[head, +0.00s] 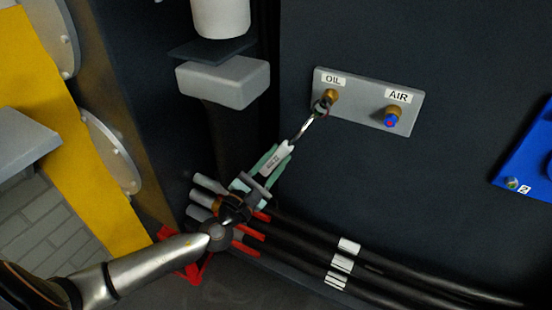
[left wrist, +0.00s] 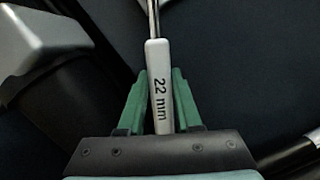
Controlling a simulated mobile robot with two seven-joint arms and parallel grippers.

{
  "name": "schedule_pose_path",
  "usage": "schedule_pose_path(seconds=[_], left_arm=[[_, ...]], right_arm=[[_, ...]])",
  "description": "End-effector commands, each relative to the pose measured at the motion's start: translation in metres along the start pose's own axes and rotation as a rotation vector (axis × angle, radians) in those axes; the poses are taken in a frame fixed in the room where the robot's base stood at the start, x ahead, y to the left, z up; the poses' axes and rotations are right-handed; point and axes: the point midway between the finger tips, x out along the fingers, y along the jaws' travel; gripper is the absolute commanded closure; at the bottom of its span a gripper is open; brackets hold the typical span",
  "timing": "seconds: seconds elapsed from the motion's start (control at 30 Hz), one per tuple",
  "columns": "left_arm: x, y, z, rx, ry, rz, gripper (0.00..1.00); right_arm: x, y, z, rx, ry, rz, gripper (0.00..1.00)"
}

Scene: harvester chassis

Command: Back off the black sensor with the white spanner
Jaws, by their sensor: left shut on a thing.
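My left gripper (head: 276,155) is shut on the white handle of the spanner (head: 277,157), its green fingers on both sides. In the left wrist view, the gripper (left wrist: 160,80) holds the handle (left wrist: 158,70), marked "22 mm", with the metal shaft pointing away. In the head view, the shaft runs up right to the OIL port on a grey plate (head: 362,108). The spanner's head is at the dark end of the brass OIL fitting (head: 331,94). The black sensor is hard to make out there; I cannot tell whether the head is around it or just in front. My right gripper is not in view.
The AIR fitting (head: 392,115), with a blue end, sits right of OIL on the plate. Black hoses (head: 390,267) with white bands run below. A grey block (head: 223,82) is at upper left. A blue panel (head: 530,160) is at the right edge.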

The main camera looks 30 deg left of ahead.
Motion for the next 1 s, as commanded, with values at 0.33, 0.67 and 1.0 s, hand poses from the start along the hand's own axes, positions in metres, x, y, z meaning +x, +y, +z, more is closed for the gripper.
schedule_pose_path(seconds=[0.33,0.67,1.0], left_arm=[[0.01,0.001,-0.001,0.001,-0.002,0.002,1.0],[0.02,0.001,-0.003,0.0,-0.002,0.003,1.0],[0.024,0.001,-0.004,0.0,-0.003,0.002,1.0]], right_arm=[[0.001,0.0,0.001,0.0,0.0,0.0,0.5],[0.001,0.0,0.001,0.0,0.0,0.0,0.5],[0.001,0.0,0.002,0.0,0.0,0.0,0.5]])
